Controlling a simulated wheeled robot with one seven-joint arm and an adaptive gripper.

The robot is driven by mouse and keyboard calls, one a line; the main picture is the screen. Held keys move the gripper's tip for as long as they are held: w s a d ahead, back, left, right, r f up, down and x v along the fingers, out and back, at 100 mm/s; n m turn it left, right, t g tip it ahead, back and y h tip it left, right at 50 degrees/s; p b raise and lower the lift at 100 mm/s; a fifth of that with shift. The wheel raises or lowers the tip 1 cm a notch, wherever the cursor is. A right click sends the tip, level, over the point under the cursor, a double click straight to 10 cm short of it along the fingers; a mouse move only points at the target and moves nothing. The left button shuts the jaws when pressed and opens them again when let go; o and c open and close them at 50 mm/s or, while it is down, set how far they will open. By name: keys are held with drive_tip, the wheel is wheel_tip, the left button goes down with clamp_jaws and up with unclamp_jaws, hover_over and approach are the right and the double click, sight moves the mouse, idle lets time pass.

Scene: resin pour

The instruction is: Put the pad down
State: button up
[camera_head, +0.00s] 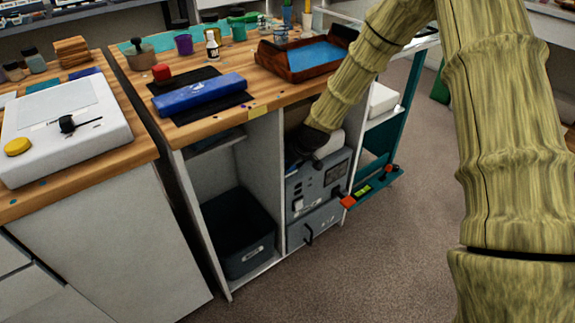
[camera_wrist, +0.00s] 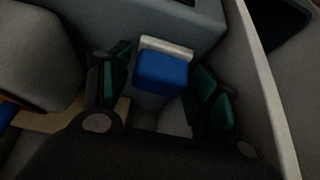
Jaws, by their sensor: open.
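A small blue block with a whitish edge, which looks like the pad (camera_wrist: 163,72), sits between the fingers of my gripper (camera_wrist: 162,88) in the wrist view. My gripper is open, with one dark finger with a teal inner face on each side of the block. A narrow gap shows on both sides of it. In the head view my gripper (camera_head: 318,143) reaches into the cabinet's upper right bay, above a grey machine. The pad is hidden there, and its underside is not visible.
The grey machine (camera_head: 320,183) fills the bay below my gripper. A cabinet partition (camera_head: 266,175) stands to its left, with a dark bin (camera_head: 240,235) beyond. The wooden benchtop (camera_head: 215,65) lies above, holding a blue case (camera_head: 200,93) and a brown tray (camera_head: 275,68). Close grey walls surround the fingers.

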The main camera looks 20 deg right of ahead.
drive_tip(key=p+v, duration=0.2)
drive_tip(key=v, duration=0.9)
drive_tip(key=shift+r, duration=0.25)
drive_tip(key=shift+s+d, duration=0.1)
drive_tip(key=shift+s, duration=0.05)
drive_tip(key=s+f+m+g+h+p, duration=0.2)
drive_tip(key=s+f+m+g+p, duration=0.1)
drive_tip(key=s+f, duration=1.45)
drive_tip(key=s+a+f+g+b, duration=0.1)
drive_tip(key=s+f, duration=0.3)
drive_tip(key=s, duration=0.5)
drive_tip(key=s+a+f+m+g+b, duration=0.1)
drive_tip(key=s+f, duration=0.4)
drive_tip(key=s, duration=0.3)
drive_tip(key=s+f+g+b, duration=0.1)
drive_tip(key=s+f, duration=0.3)
drive_tip(key=s, duration=0.5)
wheel_tip(320, 180, up, 22)
drive_tip(key=w+p, duration=0.1)
drive_tip(key=p, duration=2.1)
drive_tip(key=shift+a, duration=0.15)
